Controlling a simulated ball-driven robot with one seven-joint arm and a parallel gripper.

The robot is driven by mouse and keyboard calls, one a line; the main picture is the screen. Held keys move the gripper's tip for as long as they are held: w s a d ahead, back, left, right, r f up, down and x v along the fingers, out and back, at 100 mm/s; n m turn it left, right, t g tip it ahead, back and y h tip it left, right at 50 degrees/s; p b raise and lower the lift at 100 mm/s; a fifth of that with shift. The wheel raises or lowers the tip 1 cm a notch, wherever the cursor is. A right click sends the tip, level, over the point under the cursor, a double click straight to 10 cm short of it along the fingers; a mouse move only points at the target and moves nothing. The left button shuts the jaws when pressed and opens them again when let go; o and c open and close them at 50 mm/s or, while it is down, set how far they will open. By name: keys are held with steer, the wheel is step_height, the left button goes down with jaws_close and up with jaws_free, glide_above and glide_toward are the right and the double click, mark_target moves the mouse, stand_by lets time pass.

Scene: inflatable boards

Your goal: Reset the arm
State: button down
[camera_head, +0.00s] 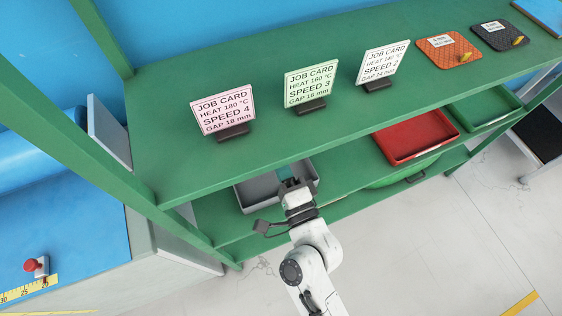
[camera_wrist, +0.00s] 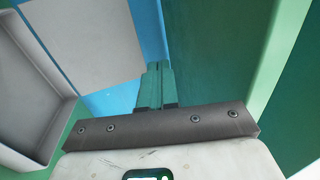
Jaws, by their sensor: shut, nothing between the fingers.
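My white arm reaches up from the bottom of the head view. My gripper (camera_head: 288,181) is at its end, in front of the green shelf rack and over the grey tray on the lower shelf. In the wrist view its two green fingers (camera_wrist: 155,84) lie side by side, shut with nothing between them. The grey tray (camera_head: 258,192) is partly hidden behind the gripper. A grey tray wall also shows at the left of the wrist view (camera_wrist: 62,116).
The green upper shelf (camera_head: 190,95) holds a pink job card (camera_head: 224,110), a green one (camera_head: 311,83), a white one (camera_head: 383,62) and two pads. A red tray (camera_head: 415,135) stands on the lower shelf. Open floor (camera_head: 430,250) lies at the right. A red button (camera_head: 33,265) is lower left.

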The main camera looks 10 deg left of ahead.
steer(key=shift+s+d, duration=0.3)
steer(key=shift+s, duration=0.25)
steer(key=s+d+f+n+g+h+b, duration=0.1)
steer(key=s+d+f+n+g+h, duration=0.3)
steer(key=d, duration=0.5)
steer(key=s+d+f+n+g+h, duration=0.2)
steer(key=d+f+n+g, duration=0.3)
steer(key=d+f, duration=0.25)
steer(key=s+d+n+g+h, duration=0.1)
steer(key=s+d+g+h, duration=0.4)
steer(key=s+d, duration=1)
steer(key=shift+s+d+f+g+b, duration=0.3)
steer(key=shift+s+d+g, duration=0.1)
steer(key=shift+d+g, duration=0.5)
